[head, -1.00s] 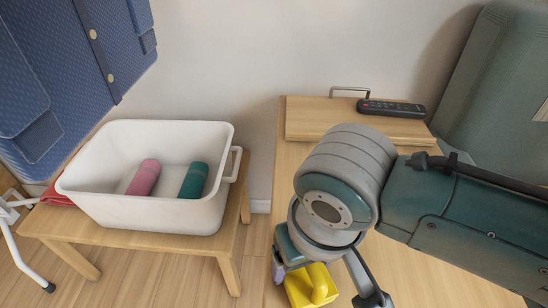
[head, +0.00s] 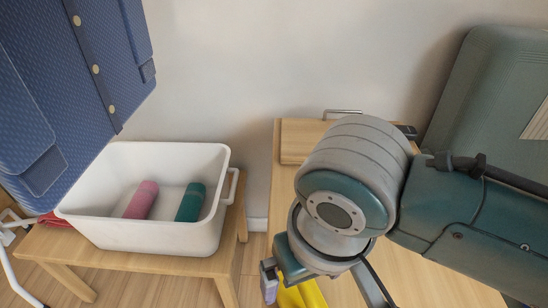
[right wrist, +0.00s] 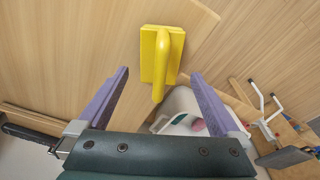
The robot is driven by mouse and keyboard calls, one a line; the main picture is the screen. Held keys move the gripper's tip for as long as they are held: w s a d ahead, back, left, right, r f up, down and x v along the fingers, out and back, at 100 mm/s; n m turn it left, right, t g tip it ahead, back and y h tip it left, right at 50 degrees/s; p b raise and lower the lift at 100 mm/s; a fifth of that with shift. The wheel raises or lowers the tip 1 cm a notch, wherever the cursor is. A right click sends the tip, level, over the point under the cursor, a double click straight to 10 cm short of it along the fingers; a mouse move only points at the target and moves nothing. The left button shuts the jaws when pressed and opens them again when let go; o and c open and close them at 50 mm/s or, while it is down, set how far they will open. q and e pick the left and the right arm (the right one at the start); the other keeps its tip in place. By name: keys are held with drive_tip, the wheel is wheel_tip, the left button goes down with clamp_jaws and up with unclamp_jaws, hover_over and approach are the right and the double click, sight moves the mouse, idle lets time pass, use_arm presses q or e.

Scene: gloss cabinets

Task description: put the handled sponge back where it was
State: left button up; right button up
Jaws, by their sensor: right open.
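The yellow handled sponge (right wrist: 162,52) lies on the wooden table, with its handle toward the camera in the right wrist view. In the head view, the sponge (head: 302,296) shows at the bottom edge, partly hidden by my right wrist and cut off by the frame. My right gripper (right wrist: 160,74) is open, with its two purple fingers apart. The sponge shows between and beyond the fingertips, and nothing is held. In the head view one purple finger shows left of the sponge. My left gripper is in neither view.
A white bin (head: 150,236) with a pink and a green roll stands on a low wooden stool (head: 236,222) at left. A blue case (head: 60,80) and a grey-green case (head: 490,100) flank the scene.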

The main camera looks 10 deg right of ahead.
sight(306, 289)
drive_tip(key=r, duration=0.2)
drive_tip(key=r+p, duration=0.1)
drive_tip(key=r, duration=0.2)
drive_tip(key=shift+s+r+p, duration=0.35)
drive_tip(key=shift+s, duration=0.05)
drive_tip(key=shift+s+r, duration=0.15)
drive_tip(key=shift+r, duration=0.5)
drive_tip(key=shift+s, duration=0.2)
drive_tip(key=s+d+r+t, duration=0.1)
drive_tip(key=s+d+r, duration=0.2)
drive_tip(key=s+d, duration=0.6)
drive_tip(key=shift+s+d+n+t, duration=0.2)
drive_tip(key=shift+s+n+t, duration=0.2)
drive_tip(key=shift+s, duration=0.35)
